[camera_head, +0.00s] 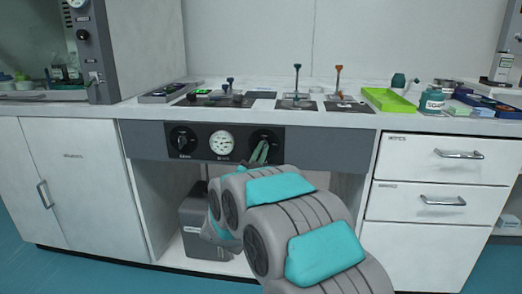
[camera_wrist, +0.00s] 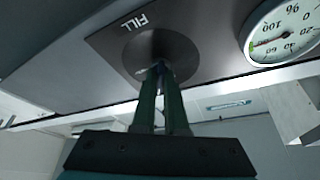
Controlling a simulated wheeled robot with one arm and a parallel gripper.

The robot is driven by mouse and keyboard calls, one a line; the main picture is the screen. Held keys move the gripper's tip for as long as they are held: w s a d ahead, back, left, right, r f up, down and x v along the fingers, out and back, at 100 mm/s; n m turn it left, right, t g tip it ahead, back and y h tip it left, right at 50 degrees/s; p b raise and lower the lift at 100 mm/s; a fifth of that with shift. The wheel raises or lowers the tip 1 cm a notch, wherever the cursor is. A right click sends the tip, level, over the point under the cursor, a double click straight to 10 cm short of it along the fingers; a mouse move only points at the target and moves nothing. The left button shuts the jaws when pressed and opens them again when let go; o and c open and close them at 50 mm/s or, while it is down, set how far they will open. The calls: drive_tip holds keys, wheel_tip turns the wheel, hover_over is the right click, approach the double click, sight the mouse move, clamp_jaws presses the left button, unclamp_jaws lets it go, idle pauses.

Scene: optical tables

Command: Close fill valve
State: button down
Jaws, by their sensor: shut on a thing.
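The fill valve (camera_head: 266,135) is a dark round knob on a square plate at the right of the panel, right of the gauge. In the wrist view, the valve's round base (camera_wrist: 184,50) is beside the upside-down "FILL" label. My gripper (camera_head: 261,150) reaches up to the valve from the front and covers part of it. In the wrist view, my gripper's two green fingers (camera_wrist: 161,72) are shut on the valve's handle. The fingers mostly hide the handle, so its angle is hard to tell.
A white round gauge (camera_head: 221,142) sits just left of the valve; it is close to the fingers in the wrist view (camera_wrist: 284,32). Another black knob (camera_head: 183,140) is at the panel's left. The white worktop (camera_head: 230,84) is above, with a dark box (camera_head: 203,226) in the open space below.

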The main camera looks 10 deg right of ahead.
drive_tip(key=n+t+y, duration=0.1)
drive_tip(key=n, duration=0.2)
drive_tip(key=n+y, duration=0.1)
drive_tip(key=n, duration=0.1)
drive_tip(key=n+t+y, duration=0.1)
drive_tip(key=n, duration=0.2)
drive_tip(key=shift+d+n+t+y, duration=0.2)
drive_tip(key=shift+n+t+y, duration=0.1)
drive_tip(key=shift+y, duration=0.1)
drive_tip(key=c, duration=1)
unclamp_jaws()
drive_tip(key=shift+o, duration=0.2)
drive_tip(key=shift+s+f, duration=0.1)
drive_tip(key=shift+s, duration=0.05)
drive_tip(key=v, duration=0.7)
drive_tip(key=shift+s, duration=0.3)
drive_tip(key=shift+a+f, duration=0.1)
